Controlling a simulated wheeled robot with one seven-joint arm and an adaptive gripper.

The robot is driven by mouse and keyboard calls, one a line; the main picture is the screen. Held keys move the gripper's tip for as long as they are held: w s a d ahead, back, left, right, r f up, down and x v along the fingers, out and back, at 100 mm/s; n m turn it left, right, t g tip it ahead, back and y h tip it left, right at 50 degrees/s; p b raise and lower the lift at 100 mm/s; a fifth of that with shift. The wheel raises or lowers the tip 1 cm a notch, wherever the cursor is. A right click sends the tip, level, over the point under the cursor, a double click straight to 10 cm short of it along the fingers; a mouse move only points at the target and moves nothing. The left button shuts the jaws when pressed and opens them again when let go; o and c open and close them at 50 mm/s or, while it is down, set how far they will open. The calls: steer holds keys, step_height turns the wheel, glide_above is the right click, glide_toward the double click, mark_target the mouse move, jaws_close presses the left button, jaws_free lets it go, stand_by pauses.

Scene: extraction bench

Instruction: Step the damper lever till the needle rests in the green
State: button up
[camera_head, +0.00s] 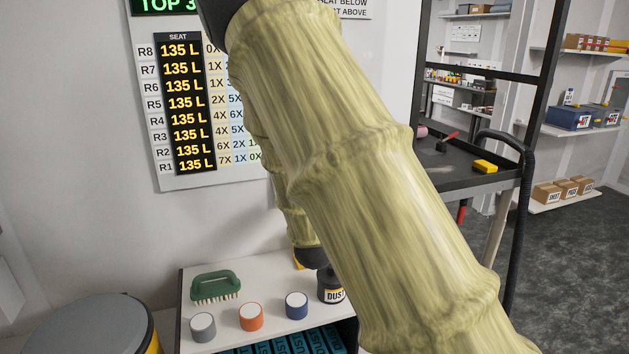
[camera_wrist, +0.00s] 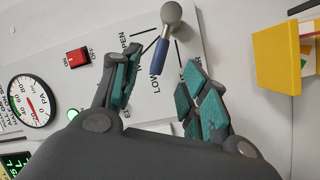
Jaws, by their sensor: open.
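In the wrist view, the damper lever (camera_wrist: 159,56) has a blue shaft and a grey ball knob at the top. It stands on a white panel with the words OPEN and LOW. My gripper (camera_wrist: 162,85) is open, with its teal-padded fingers on either side of the lever's lower end in the picture; whether either touches it I cannot tell. A round gauge (camera_wrist: 32,100) with a red needle is at the left edge. A green band shows on its left side, and the needle appears off it, though the dial is small. In the head view my arm hides the gripper, lever and gauge.
A red ON/OFF switch (camera_wrist: 77,57) and a lit green lamp (camera_wrist: 73,114) sit left of my fingers. A yellow box (camera_wrist: 277,57) juts out at right. In the head view, a bench (camera_head: 275,277) holds a green brush (camera_head: 216,285) and several small jars.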

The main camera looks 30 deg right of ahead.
steer(key=shift+w+a+p+x, duration=0.15)
steer(key=shift+p+x, duration=0.65)
steer(key=shift+x, duration=1.65)
steer(key=shift+w+a+p+x, duration=0.15)
steer(key=shift+p+x, duration=0.6)
steer(key=shift+x, duration=1.75)
steer(key=shift+s+r, duration=0.1)
steer(key=shift+s, duration=0.05)
jaws_close()
